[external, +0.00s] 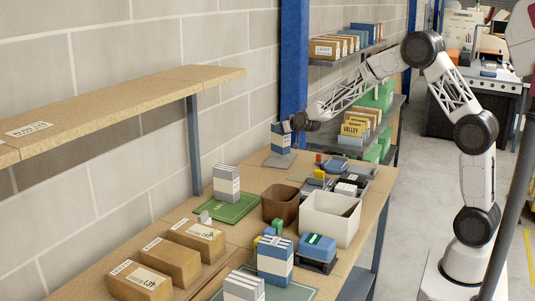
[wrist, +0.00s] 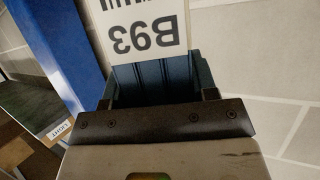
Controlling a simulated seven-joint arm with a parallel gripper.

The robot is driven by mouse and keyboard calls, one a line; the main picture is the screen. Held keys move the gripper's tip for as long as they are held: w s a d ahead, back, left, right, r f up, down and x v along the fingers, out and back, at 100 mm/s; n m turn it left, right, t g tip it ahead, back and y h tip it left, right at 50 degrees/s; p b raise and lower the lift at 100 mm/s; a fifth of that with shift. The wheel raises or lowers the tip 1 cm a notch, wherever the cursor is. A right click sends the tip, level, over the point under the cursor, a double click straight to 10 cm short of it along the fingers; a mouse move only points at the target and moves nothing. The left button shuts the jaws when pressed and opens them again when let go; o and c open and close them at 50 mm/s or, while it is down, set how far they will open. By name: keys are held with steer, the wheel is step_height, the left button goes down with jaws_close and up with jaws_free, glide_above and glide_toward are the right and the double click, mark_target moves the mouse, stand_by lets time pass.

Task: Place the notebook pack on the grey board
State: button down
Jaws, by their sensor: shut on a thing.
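The notebook pack (external: 281,138) is a blue upright block with a white band. My gripper (external: 292,125) is shut on its upper part at the far end of the bench. The pack is upright over the grey board (external: 272,163), a flat plate lying on the bench near the wall. I cannot tell whether its bottom touches the board. In the wrist view the pack (wrist: 155,80) is dark blue with a white "B93" label, between the two fingertips of my gripper (wrist: 158,98). The board does not show in the wrist view.
A similar blue and white pack (external: 275,262) stands at the front. A grey and white pack (external: 227,184) stands on a green board (external: 228,209). A brown bin (external: 280,204) and a white bin (external: 329,219) stand mid-bench. A blue post (external: 293,60) rises close behind my gripper.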

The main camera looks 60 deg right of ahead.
mark_target(283, 135)
steer(key=shift+f, duration=1.85)
steer(key=shift+c, duration=2)
jaws_free()
steer(key=shift+s, duration=0.15)
steer(key=v, duration=1.2)
steer(key=shift+r, duration=0.2)
